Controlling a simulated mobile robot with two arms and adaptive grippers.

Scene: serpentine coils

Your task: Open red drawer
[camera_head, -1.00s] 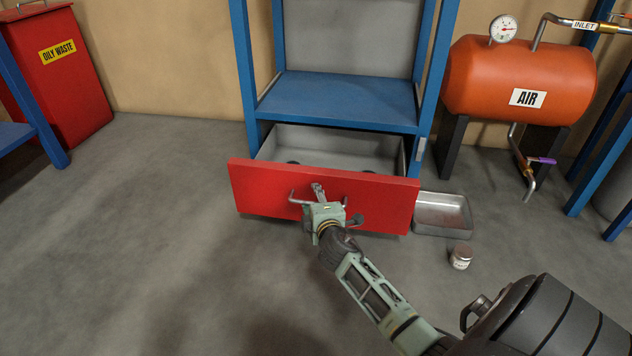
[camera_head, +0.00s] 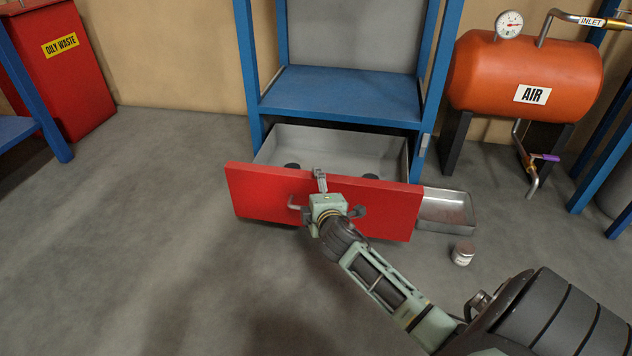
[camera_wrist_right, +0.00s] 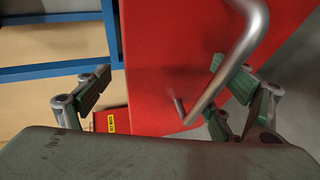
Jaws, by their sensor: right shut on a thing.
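The red drawer (camera_head: 258,196) at the bottom of the blue rack is part open, its grey tray showing behind the red front. My right gripper (camera_head: 322,184) is at the middle of the front, at the grey bar handle (camera_head: 293,204). In the right wrist view the handle (camera_wrist_right: 236,60) runs between the fingers of my right gripper (camera_wrist_right: 165,85) in front of the red panel (camera_wrist_right: 165,50). The gripper is shut on the handle, though the exact finger contact is hard to see. My left gripper is not in view.
Dark round items (camera_head: 370,177) lie in the drawer. A metal tray (camera_head: 452,222) and a small jar (camera_head: 463,253) stand on the floor to its right. An orange air tank (camera_head: 525,75) is at right and a red oily waste bin (camera_head: 70,85) at left. The floor in front is clear at left.

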